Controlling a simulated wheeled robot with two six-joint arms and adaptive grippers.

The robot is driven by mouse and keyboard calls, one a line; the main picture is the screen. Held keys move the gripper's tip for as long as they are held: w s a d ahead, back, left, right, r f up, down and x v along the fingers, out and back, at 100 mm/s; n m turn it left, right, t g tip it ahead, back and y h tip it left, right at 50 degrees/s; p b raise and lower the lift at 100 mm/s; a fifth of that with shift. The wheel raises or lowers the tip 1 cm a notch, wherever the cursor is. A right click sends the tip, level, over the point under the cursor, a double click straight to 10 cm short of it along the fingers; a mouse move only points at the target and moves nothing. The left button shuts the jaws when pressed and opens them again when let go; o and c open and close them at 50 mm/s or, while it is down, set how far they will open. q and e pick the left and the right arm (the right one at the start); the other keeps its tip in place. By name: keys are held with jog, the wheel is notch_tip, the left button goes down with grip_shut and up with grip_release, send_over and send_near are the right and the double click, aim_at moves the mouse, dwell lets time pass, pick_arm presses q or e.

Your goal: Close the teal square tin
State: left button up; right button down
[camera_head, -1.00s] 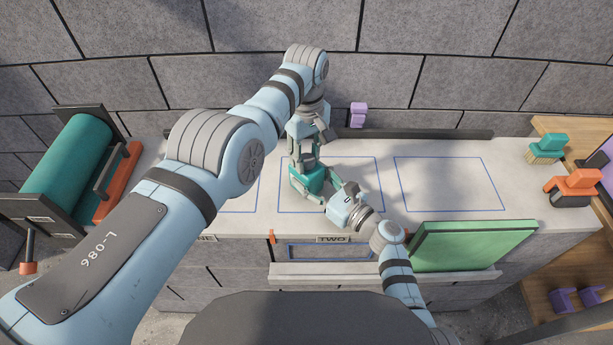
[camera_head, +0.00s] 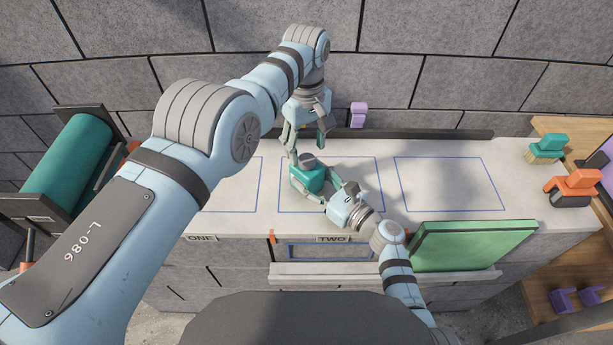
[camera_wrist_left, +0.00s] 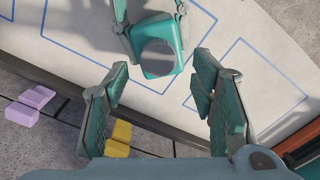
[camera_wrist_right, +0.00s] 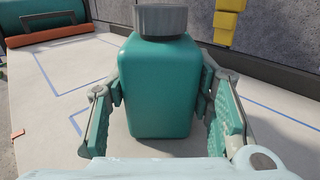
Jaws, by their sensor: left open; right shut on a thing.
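The teal square tin (camera_head: 313,180) stands upright in the middle blue outline on the counter. A round grey cap (camera_wrist_right: 161,19) sits on top of it; whether it is fully tight I cannot tell. My right gripper (camera_wrist_right: 160,85) is shut on the tin's body, one finger on each side. My left gripper (camera_head: 307,150) is open and empty above the tin, fingers pointing down, apart from the cap. In the left wrist view the tin (camera_wrist_left: 158,72) and cap (camera_wrist_left: 157,55) lie beyond the open fingers.
A green panel (camera_head: 470,246) stands at the counter's front right. A teal roller (camera_head: 70,165) is at the left. Purple blocks (camera_head: 358,114) and a yellow piece (camera_wrist_right: 229,22) are at the back wall. The right blue outline (camera_head: 450,184) is empty.

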aim_at(307, 159)
pick_arm(q)
jog(key=shift+r, duration=0.55)
pick_arm(e)
jog(key=shift+f, duration=0.1)
pick_arm(q)
jog(key=shift+r, duration=0.1)
jog(key=shift+c, duration=0.4)
jog(key=r+n, duration=0.2)
jog(key=shift+w+d+r+n, duration=0.15)
jog(key=shift+w+r+n, duration=0.1)
jog(key=shift+w+n, duration=0.05)
jog(key=shift+s+r+n, duration=0.1)
jog(key=shift+r+n, duration=0.2)
jog(key=shift+n, duration=0.9)
jog(key=shift+s+r+n, duration=0.1)
jog(key=shift+s+n, duration=0.1)
jog(key=shift+n, duration=1)
jog(key=shift+f, duration=4)
